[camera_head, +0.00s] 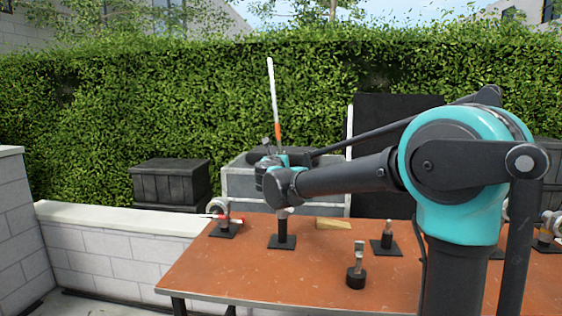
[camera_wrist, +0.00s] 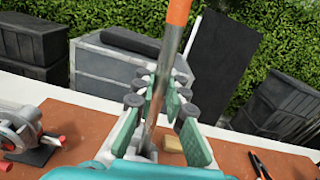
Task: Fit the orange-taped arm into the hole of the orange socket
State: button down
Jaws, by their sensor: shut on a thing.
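My gripper (camera_head: 270,158) is above the back left part of the table in the head view. In the wrist view its green-padded fingers (camera_wrist: 158,105) are shut on the orange-taped arm (camera_wrist: 152,118), a long thin rod with a metal lower part and an orange band. In the head view the orange-taped arm (camera_head: 272,85) stands nearly upright above my gripper, leaning slightly left at its white top, with the orange band just above my gripper. Its lower end is hidden by my gripper. I cannot make out an orange socket or its hole in either view.
The brown table (camera_head: 215,273) carries a clamp-like device with red parts (camera_head: 222,215), a black stand (camera_head: 282,238) below my gripper, other small stands (camera_head: 387,240) and (camera_head: 356,276), and a wooden block (camera_head: 333,223). Grey crates (camera_head: 238,185) and a hedge are behind.

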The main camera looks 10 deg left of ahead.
aim_at(279, 139)
jog(key=shift+a+r, duration=0.2)
jog(key=shift+r, duration=1.45)
jog(key=shift+a+r, duration=0.15)
jog(key=shift+r, duration=1.45)
